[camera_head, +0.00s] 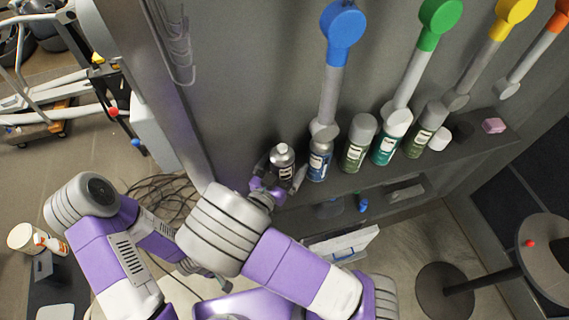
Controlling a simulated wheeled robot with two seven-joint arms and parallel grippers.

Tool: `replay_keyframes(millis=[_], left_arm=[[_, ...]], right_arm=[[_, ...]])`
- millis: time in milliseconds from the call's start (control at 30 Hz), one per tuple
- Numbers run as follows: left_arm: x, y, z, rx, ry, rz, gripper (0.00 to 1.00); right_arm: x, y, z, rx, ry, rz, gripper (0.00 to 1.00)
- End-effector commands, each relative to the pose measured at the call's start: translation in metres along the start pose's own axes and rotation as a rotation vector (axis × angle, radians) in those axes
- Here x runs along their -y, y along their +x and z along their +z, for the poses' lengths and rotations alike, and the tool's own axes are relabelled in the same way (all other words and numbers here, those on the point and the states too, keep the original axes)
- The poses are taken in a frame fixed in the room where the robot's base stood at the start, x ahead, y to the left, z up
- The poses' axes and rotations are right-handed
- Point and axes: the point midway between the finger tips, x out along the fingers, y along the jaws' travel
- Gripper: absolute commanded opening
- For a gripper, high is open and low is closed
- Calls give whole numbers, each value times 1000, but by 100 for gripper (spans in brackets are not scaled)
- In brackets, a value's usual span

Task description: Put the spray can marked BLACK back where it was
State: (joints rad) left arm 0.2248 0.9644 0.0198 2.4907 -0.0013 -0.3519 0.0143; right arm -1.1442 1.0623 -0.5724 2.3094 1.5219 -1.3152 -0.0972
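A dark spray can with a silver-grey top (283,158) stands roughly upright at the left end of the row of cans. Its label is too small to read, so I cannot confirm the BLACK marking. My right gripper (280,176) has a finger on each side of this can and appears shut on it. Whether the can's base touches the shelf is hidden by the gripper. My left arm is folded at the lower left; its gripper (216,284) is small and partly hidden behind my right arm, so its opening cannot be seen.
A blue-labelled can (319,162) stands close to the right of the held can. Further right on the shelf (462,148) are several green-toned cans, a white object (439,138) and a pink block (494,125). Coloured round-ended holders hang above. Cables (160,195) lie at left.

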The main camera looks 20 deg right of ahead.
Motion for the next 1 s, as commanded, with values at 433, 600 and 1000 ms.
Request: replay_keyframes(millis=[433,600,1000], left_arm=[[2,5,0,0,0,0,0],[3,7,0,0,0,0,0],[3,8,0,0,0,0,0]], right_arm=[[1,-74,-2,1,2,-6,99],[1,-103,-2,0,2,-3,99],[0,-120,-3,0,0,1,99]])
